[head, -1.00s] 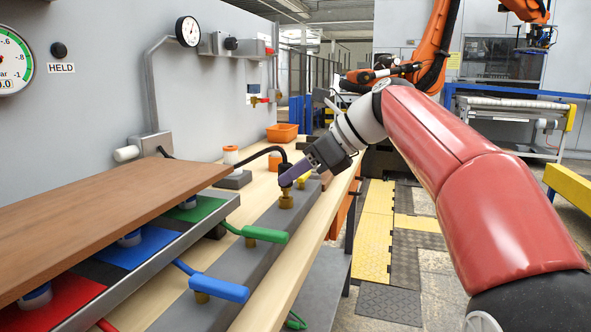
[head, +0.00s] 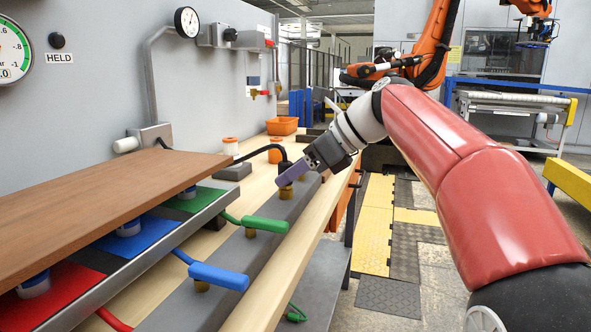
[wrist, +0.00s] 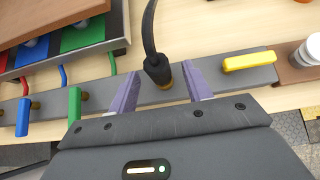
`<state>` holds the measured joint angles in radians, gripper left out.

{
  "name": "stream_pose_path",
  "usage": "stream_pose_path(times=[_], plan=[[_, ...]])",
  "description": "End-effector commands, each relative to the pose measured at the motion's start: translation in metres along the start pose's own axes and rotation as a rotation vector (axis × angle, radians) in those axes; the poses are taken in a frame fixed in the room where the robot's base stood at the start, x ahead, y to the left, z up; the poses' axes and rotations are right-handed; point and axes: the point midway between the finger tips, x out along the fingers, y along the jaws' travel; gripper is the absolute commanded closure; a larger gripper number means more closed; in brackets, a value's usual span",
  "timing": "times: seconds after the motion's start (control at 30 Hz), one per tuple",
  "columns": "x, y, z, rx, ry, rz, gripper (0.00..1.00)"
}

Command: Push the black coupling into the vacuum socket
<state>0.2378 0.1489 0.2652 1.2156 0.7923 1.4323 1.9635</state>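The black coupling (wrist: 157,71) is at the end of a black hose and stands on the grey rail over a brass vacuum socket (wrist: 167,84). Brass shows at its lower edge; I cannot tell how deep it sits. My gripper (wrist: 161,71) is open, its two purple fingers on either side of the coupling with visible gaps. In the head view my gripper (head: 292,172) is low over the rail and hides most of the coupling, while the hose (head: 262,150) arches in from the left.
On the rail (head: 230,262) are a green handle (head: 265,224), a blue handle (head: 218,276) and, in the wrist view, a yellow handle (wrist: 248,62). A brown board (head: 100,205) lies over coloured pads on the left. An orange bin (head: 282,126) stands at the back.

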Motion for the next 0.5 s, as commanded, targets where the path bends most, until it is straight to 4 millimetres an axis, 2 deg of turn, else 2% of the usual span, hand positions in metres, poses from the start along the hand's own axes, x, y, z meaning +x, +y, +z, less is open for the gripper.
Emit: stream_pose_path(times=[0.23,0.5], plan=[[-0.008,-0.001,0.001,0.0,-0.001,-0.003,0.51],[-0.053,-0.001,0.002,0.0,-0.001,-0.004,0.51]])
